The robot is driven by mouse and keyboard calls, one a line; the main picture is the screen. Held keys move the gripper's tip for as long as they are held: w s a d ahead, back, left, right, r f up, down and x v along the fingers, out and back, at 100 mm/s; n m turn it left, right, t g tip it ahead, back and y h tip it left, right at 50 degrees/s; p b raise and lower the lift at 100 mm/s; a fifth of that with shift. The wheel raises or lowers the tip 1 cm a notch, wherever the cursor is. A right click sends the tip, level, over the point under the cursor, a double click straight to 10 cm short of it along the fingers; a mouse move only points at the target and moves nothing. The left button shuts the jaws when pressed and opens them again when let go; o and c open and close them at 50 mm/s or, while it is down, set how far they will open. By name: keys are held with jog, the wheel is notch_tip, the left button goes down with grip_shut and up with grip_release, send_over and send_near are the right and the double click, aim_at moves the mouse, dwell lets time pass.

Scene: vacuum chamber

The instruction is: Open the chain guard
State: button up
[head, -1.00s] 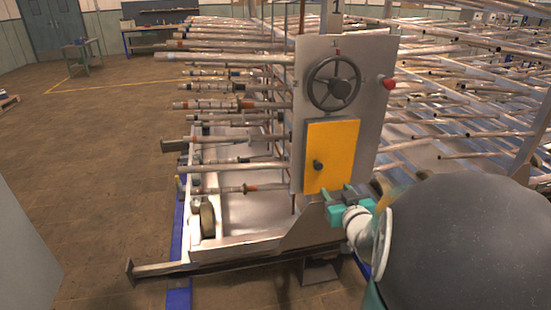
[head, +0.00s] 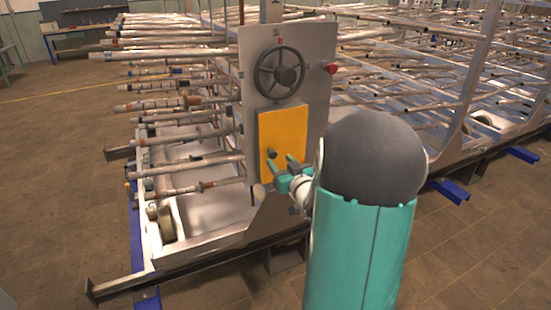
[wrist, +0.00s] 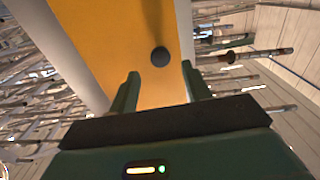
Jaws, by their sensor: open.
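The chain guard is a yellow-orange rectangular panel (head: 284,132) on an upright grey metal plate, below a handwheel. It lies flat against the plate and looks shut. A dark round knob (head: 272,153) sticks out near its lower left. My gripper (head: 279,164) is open just below and in front of the knob. In the wrist view the guard (wrist: 110,40) fills the upper middle, and its knob (wrist: 160,56) lies ahead of and between my open fingers (wrist: 160,85), with nothing held.
A dark handwheel (head: 279,71) and a red button (head: 331,69) are on the grey plate (head: 320,50). Racks of long tubes (head: 165,102) stick out to the left. A low metal beam (head: 170,277) runs along the floor. Open brown floor lies at left and front right.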

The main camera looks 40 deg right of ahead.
aim_at(274, 155)
jog(key=shift+x, duration=1.9)
jog(key=shift+c, duration=0.2)
grip_shut()
jog(key=shift+s, duration=0.2)
